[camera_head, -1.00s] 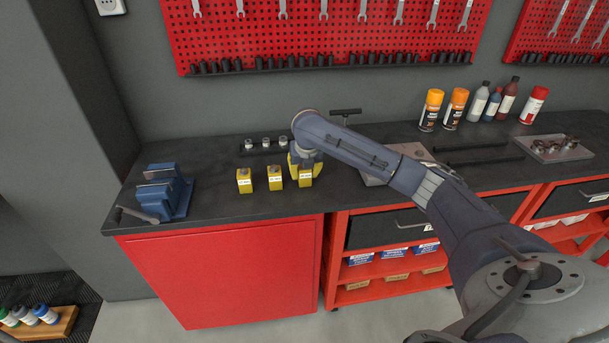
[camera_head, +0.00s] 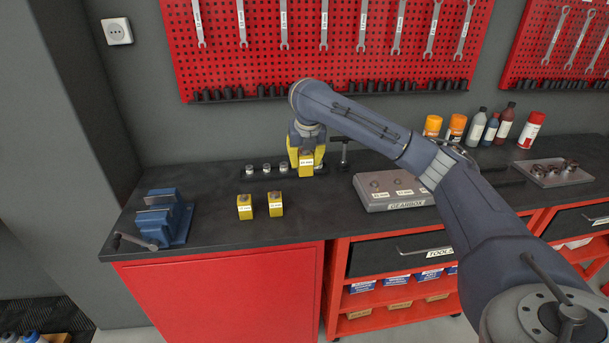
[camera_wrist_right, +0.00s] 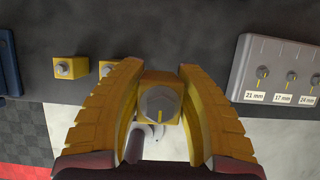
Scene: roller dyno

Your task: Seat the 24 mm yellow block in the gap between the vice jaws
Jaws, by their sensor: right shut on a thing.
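My right gripper (camera_head: 306,160) is shut on a yellow block (camera_head: 306,169) with a white label too small to read for certain. It holds the block upright, above the bench. In the right wrist view the block (camera_wrist_right: 160,98) sits between the two yellow fingers, its round metal knob facing the camera. Two other labelled yellow blocks stand on the bench to the left, the left one (camera_head: 244,207) and the middle one (camera_head: 275,204). The blue vice (camera_head: 165,218) stands at the bench's left end, its jaw gap facing up. My left gripper is not in view.
A grey gearbox plate (camera_head: 390,193) lies to the right on the dark bench (camera_head: 225,235). A black rack with metal sockets (camera_head: 282,169) and a T-handle (camera_head: 345,150) stand behind. Bench surface between the vice and the two blocks is clear.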

